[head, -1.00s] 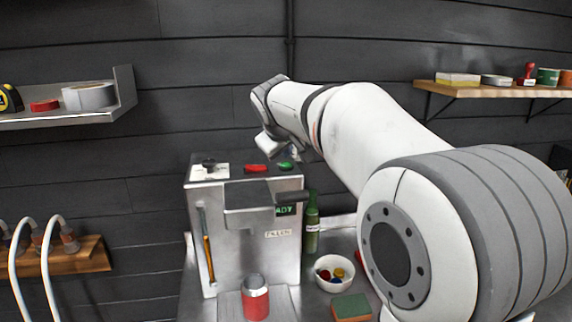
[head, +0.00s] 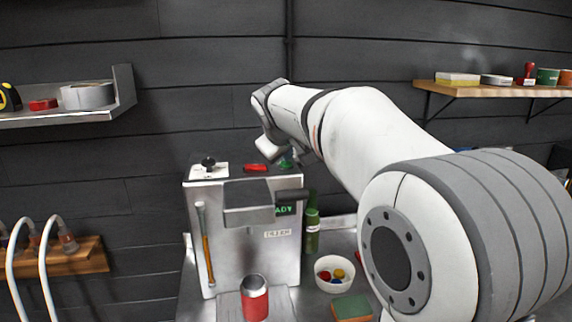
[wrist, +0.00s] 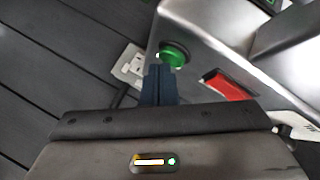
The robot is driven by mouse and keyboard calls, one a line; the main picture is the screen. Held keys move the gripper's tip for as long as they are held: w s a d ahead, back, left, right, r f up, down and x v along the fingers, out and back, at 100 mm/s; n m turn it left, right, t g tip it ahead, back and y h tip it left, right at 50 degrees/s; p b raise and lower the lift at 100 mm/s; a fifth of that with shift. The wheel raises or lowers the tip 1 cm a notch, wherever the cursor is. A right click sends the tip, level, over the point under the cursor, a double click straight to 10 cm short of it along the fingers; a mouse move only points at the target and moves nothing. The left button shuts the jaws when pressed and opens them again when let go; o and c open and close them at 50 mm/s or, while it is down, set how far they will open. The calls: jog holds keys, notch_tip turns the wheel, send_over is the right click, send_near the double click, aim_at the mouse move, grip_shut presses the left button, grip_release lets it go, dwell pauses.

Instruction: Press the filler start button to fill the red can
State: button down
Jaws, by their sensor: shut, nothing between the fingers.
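The metal filler (head: 255,240) stands on the bench with a green button (head: 287,164) and a red rocker switch (head: 256,168) on top. The red can (head: 255,303) with a silver top stands upright at the filler's foot, below its spout. My gripper (wrist: 158,70) is shut and empty. In the wrist view its dark fingertips are right beside the green button (wrist: 174,54); I cannot tell whether they touch it. In the head view the fingers (head: 289,156) partly cover the button. The filler's green display (head: 286,209) shows "ADY", its left part hidden by the spout handle.
A black knob (head: 208,162) sits on the filler's top left. A green bottle (head: 312,232), a white bowl (head: 335,283) of coloured pieces and a green-topped sponge (head: 352,307) are to its right. Shelves hang at left (head: 65,120) and right (head: 500,90).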

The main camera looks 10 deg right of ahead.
aim_at(286, 165)
jog(key=shift+f, duration=0.3)
jog(key=shift+r, duration=0.1)
dwell(0.3)
jog(key=shift+a+r+p, duration=0.1)
jog(key=shift+r+p, duration=0.3)
jog(key=shift+r, duration=0.3)
jog(key=shift+r+p, duration=1.95)
jog(key=shift+r, duration=0.6)
